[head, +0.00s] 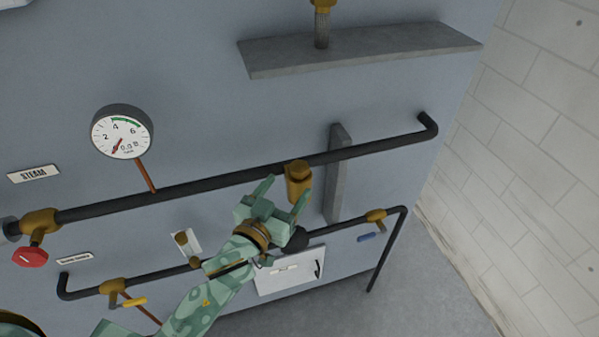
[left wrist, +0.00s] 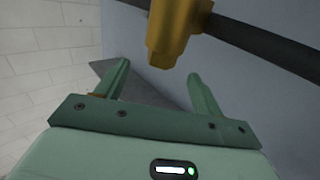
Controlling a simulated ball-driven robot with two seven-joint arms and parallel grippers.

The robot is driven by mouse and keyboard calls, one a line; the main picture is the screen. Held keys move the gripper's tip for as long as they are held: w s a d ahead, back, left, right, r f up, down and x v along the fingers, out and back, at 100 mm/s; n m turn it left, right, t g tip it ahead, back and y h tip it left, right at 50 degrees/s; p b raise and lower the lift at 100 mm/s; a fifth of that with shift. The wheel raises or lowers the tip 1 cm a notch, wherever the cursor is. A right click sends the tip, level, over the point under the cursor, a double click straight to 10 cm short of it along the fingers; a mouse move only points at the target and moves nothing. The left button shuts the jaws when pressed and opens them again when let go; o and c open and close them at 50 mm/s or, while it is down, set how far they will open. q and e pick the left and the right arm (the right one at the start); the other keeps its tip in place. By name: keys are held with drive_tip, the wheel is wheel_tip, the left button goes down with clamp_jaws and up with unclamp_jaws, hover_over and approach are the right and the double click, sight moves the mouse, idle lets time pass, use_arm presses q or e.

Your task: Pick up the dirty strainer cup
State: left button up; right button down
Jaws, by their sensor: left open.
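A brass fitting (head: 297,178) sits on the upper dark pipe, its lower end pointing down; I take it for the strainer housing with the cup. No dirt shows on it. In the left wrist view the brass fitting (left wrist: 172,32) hangs from the pipe, ahead of the gap between my fingers. My left gripper (head: 282,193) is open just below and in front of it, one finger on each side; I cannot tell if they touch it. It also shows in the left wrist view (left wrist: 158,80), with nothing between its fingers. My right gripper is not in view.
A brass-topped mesh cylinder (head: 322,27) stands on a grey shelf (head: 365,50) above. The dark pipe (head: 215,183) runs along the panel, with a gauge (head: 122,132), a red-handled valve (head: 31,256) and a grey bracket (head: 338,175). A lower pipe has a blue-handled valve (head: 375,216).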

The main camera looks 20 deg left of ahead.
sight(294, 176)
use_arm(q)
drive_tip(key=w, duration=0.2)
drive_tip(key=w+p, duration=0.1)
drive_tip(key=w, duration=0.1)
drive_tip(key=w+d, duration=0.1)
drive_tip(key=w, duration=0.1)
drive_tip(key=shift+w+r, duration=0.15)
drive_tip(key=shift+w, duration=0.6)
drive_tip(key=shift+s+d, duration=0.1)
drive_tip(key=shift+c, duration=0.3)
drive_tip(key=c, duration=1)
